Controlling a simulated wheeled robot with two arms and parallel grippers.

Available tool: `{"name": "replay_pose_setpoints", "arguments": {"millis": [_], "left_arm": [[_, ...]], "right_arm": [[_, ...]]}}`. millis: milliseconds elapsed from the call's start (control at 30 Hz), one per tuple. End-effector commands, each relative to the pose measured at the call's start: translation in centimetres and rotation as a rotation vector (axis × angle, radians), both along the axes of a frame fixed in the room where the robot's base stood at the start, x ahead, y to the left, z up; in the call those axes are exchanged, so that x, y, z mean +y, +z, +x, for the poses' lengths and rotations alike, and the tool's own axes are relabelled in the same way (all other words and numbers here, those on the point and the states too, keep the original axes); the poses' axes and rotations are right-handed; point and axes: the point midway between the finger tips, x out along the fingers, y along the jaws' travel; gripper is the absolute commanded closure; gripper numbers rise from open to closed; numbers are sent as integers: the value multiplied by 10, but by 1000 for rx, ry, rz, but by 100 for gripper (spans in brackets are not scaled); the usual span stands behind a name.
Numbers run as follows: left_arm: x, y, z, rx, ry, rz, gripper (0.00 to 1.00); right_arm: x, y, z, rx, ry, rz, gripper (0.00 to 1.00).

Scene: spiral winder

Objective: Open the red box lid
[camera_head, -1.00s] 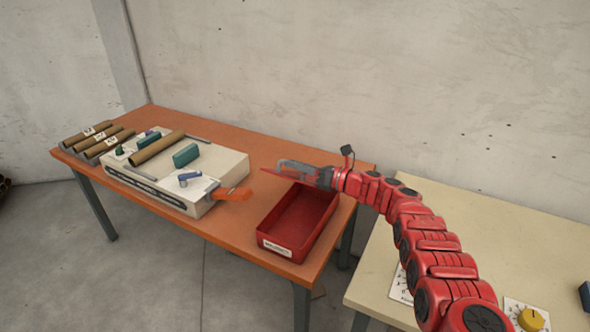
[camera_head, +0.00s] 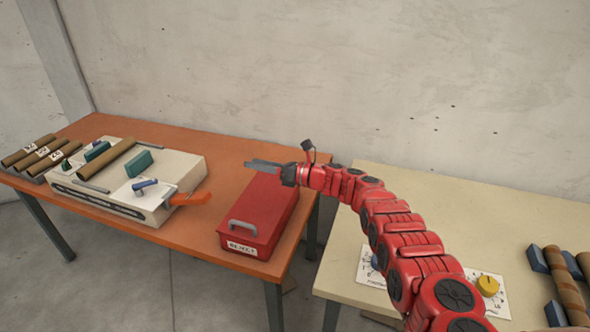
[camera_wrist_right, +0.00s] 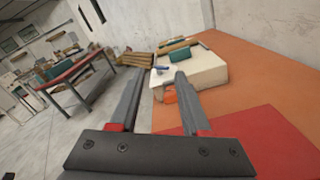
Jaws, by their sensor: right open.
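The red box (camera_head: 283,238) stands at the right end of the orange table. Its red lid (camera_head: 265,205) is down and covers the box. A grey handle (camera_head: 244,227) is on the lid's near end, above a white label on the front. My right gripper (camera_head: 248,164) is at the far end of the box, pointing left. Its fingers are apart with nothing between them, as the right wrist view (camera_wrist_right: 161,80) shows. A red surface, likely the lid (camera_wrist_right: 262,140), shows low at the right there. My left gripper is not in view.
A cream machine (camera_head: 185,175) with an orange lever (camera_head: 190,199) stands left of the box. Several brown tubes (camera_head: 45,153) lie at the table's far left. A beige table (camera_head: 440,210) with dials is at the right. Bare orange tabletop lies between machine and box.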

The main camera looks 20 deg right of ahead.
Motion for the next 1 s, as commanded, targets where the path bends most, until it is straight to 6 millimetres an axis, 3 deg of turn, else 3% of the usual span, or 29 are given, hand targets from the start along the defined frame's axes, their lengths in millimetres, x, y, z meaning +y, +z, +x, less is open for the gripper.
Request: {"name": "replay_pose_setpoints", "arguments": {"millis": [233,600,800,1000], "left_arm": [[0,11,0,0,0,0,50],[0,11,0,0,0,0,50],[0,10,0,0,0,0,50],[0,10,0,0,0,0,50]], "right_arm": [[-39,3,-26,0,-5,-2,53],[-107,1,-77,-1,-2,-4,53],[-124,0,-90,2,-3,0,53],[-126,0,-93,0,-1,0,53]]}}
